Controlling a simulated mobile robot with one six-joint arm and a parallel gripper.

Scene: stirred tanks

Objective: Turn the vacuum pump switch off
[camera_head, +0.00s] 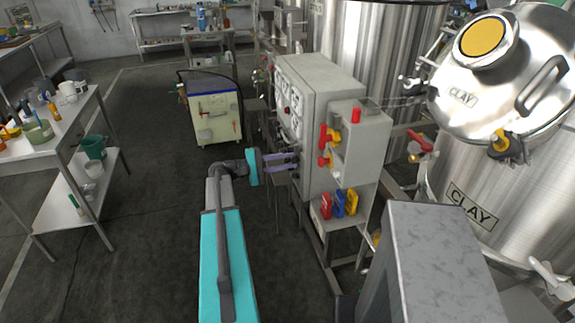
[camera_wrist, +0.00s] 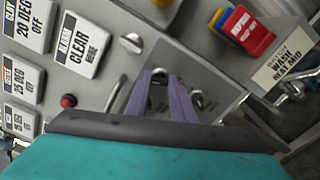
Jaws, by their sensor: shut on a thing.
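My gripper (camera_head: 284,160) reaches the left face of the grey control cabinet (camera_head: 338,82). In the wrist view its two purple fingers (camera_wrist: 162,84) point at the panel and are shut on a small metallic switch knob (camera_wrist: 160,76), mostly hidden between the fingertips. I cannot read a label for this knob, so I cannot tell whether it is the vacuum pump switch or how it is set. Another metallic knob (camera_wrist: 196,98) sits just right of the fingers. A pale turn knob (camera_wrist: 131,42) is above left, and a red button (camera_wrist: 68,101) is farther left.
A side box with red and yellow valve handles (camera_head: 327,137) and a tray of coloured tags (camera_head: 340,204) adjoin the cabinet. Steel clay tanks (camera_head: 485,190) stand right.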

